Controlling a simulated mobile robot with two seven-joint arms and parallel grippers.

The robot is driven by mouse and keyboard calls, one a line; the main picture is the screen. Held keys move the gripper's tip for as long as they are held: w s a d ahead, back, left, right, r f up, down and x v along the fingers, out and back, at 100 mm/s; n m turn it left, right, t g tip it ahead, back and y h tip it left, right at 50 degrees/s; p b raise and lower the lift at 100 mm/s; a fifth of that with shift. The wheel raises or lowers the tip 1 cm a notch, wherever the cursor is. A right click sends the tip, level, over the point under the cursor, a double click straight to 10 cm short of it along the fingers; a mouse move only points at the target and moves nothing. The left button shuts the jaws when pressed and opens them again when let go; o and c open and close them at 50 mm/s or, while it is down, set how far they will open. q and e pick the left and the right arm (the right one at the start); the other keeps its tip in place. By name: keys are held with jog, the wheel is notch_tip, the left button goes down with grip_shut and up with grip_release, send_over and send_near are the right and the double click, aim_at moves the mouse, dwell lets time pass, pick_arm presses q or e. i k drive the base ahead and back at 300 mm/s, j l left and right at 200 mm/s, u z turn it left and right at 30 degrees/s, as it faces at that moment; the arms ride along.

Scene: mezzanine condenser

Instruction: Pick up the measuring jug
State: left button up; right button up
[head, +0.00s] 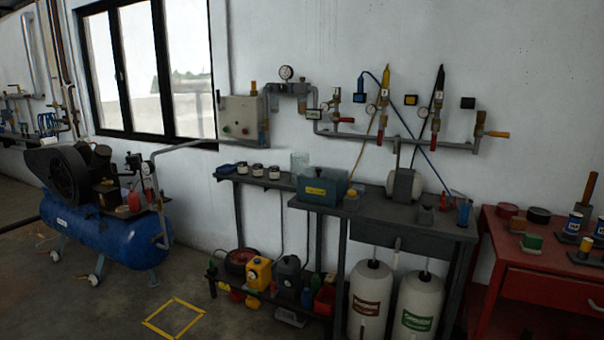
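A clear, see-through vessel (299,164), which looks like the measuring jug, stands upright on the dark workbench (390,218) near the wall. It is partly hidden by the blue-green box (322,187) with a yellow label in front of it. Its markings and handle are too small to make out. Neither of my grippers is in the head view.
Several small jars (257,170) stand left of the vessel. Pipes with gauges and valves (400,140) run along the wall above the bench. A blue compressor (105,225) stands left, a red cabinet (545,260) right. Open floor (215,310) lies in front.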

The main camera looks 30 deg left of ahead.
aim_at(299, 161)
jog(key=i+j+z, duration=0.1)
jog(key=i+j, duration=0.5)
jog(key=i+j+z, duration=0.1)
jog(key=i+j, duration=0.5)
jog(key=j, duration=0.2)
